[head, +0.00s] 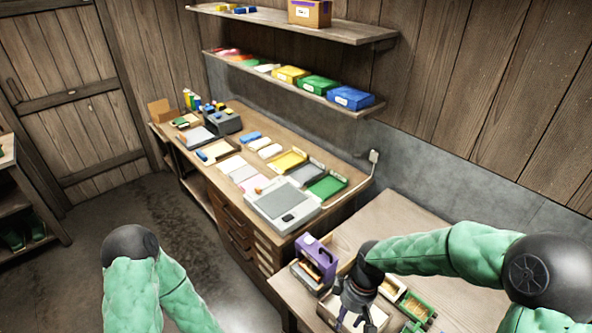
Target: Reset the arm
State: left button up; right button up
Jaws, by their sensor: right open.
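My right arm, in a green quilted sleeve, reaches in from the right of the head view. Its dark gripper (350,318) points down over a wooden box (375,318) on the near table, with its fingers apart. No object shows between the fingers. Whether the gripper touches the box cannot be told. My left arm shows at the lower left, bent with its dark joint up. Its gripper is out of the picture.
A long workbench holds a grey device (283,204) and several coloured trays. Wall shelves (300,95) hang above. The floor at left is clear.

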pick_arm(q)
notch_tip(320, 180, down, 20)
jog(key=b, duration=1.9)
jog(key=shift+w, duration=0.45)
pick_arm(e)
jog(key=s+a+f+m, duration=0.1)
jog(key=s+f+m, duration=0.1)
jog(key=f, duration=1.1)
jog(key=s+a+f+m+t+y, duration=0.1)
jog(key=s+f+m, duration=0.2)
jog(key=f, duration=1.1)
jog(key=s+a+f+m+y, duration=0.1)
jog(key=s+f+m, duration=0.2)
jog(key=f, duration=1.1)
jog(key=shift+a+m+t, duration=0.2)
jog(key=shift+m+t, duration=0.2)
jog(key=shift+m, duration=0.8)
